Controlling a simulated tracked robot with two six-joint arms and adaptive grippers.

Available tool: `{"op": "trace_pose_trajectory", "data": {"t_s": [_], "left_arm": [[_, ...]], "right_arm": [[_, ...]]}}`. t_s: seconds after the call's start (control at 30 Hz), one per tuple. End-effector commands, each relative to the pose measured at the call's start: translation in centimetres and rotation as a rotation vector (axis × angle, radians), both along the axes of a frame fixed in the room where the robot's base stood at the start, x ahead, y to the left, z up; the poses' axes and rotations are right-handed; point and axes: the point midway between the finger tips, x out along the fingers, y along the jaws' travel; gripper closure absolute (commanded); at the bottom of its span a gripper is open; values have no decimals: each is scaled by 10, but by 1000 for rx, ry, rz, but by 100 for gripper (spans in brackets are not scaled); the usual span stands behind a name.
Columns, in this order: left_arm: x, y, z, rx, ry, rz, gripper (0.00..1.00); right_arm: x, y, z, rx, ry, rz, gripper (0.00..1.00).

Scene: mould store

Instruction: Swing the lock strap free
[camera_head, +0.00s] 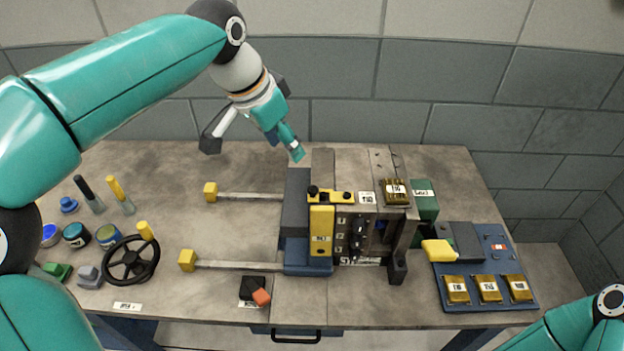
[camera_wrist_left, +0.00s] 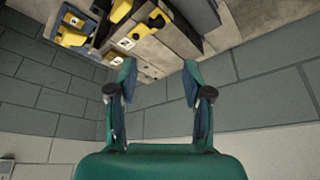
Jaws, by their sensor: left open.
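The yellow lock strap (camera_head: 342,197) lies across the top of the mould (camera_head: 370,160), with a dark knob near its left end and another fastener near its right end. In the left wrist view the yellow strap (camera_wrist_left: 140,32) shows at the top, beyond the fingers. My left gripper (camera_head: 293,145) is open and empty, behind and above the mould's back left corner, apart from the strap. Its two spread fingers show in the left wrist view (camera_wrist_left: 158,80). My right gripper is out of view.
Two rails with yellow ends (camera_head: 187,260) extend left of the mould. A handwheel (camera_head: 131,262), pots and tools stand at the left. A blue tray (camera_head: 490,309) with brass blocks lies at the right. A grey block wall (camera_head: 340,120) rises behind the bench.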

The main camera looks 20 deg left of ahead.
Motion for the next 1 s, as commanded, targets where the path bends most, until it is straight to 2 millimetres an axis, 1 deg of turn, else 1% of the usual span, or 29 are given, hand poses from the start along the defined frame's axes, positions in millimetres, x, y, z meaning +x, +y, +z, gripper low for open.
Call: {"op": "trace_pose_trajectory", "data": {"t_s": [0.03,0.17,0.4,0.6,0.7,0.8,1.0], "left_arm": [[2,-2,-9,1,6,-2,50],[10,-7,-30,1,9,-2,50],[28,-17,-79,1,9,-2,50],[41,-24,-116,1,7,-1,50],[46,-26,-129,0,7,-1,50],[50,-29,-139,0,6,0,50],[53,-30,-146,-1,4,1,50]], "right_arm": [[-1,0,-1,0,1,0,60],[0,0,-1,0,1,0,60],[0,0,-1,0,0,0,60],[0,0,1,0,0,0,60],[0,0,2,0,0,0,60],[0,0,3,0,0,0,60],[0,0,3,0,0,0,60]]}}
